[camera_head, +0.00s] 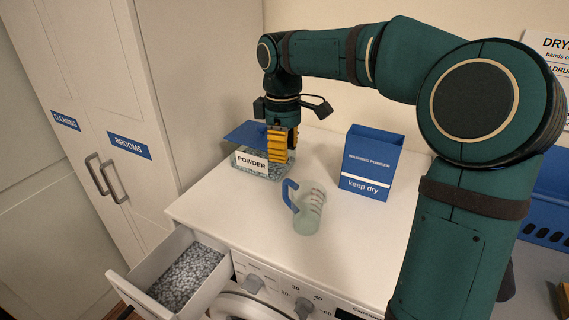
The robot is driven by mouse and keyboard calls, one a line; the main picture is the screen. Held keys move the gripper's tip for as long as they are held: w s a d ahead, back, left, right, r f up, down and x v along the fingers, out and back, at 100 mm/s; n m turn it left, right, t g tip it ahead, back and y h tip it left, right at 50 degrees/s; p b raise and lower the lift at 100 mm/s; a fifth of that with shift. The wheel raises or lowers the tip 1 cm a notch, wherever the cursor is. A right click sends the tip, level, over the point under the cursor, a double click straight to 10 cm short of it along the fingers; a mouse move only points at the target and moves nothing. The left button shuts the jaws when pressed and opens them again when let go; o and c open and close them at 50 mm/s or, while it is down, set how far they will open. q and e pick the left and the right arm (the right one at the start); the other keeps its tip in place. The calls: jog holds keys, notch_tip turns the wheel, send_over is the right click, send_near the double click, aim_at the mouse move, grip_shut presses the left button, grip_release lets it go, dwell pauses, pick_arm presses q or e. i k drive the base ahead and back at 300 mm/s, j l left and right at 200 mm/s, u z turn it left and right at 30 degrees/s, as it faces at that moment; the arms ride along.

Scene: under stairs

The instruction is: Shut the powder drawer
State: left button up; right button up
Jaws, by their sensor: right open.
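The powder drawer (208,290) of the washing machine is pulled out at the lower left. It holds a bed of grey-blue granules (186,278). My right gripper (278,158), with yellow fingers, points down at the clear tub (247,174) labelled "POWDER", at the back left of the machine top. It is open; its fingers overlap the tub's right part in the picture, and I cannot tell whether they touch it. The tub's blue lid (245,133) stands open. The gripper is well behind the drawer and apart from it. My left gripper is not in view.
A translucent cup (310,213) with a blue handle stands mid-top. A blue washing powder box (370,163) stands behind it to the right. Tall white cupboards (90,120) rise at the left. The white top (240,225) is clear between the tub and front edge.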

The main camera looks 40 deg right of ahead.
aim_at(180, 279)
jog(key=k+j, duration=0.8)
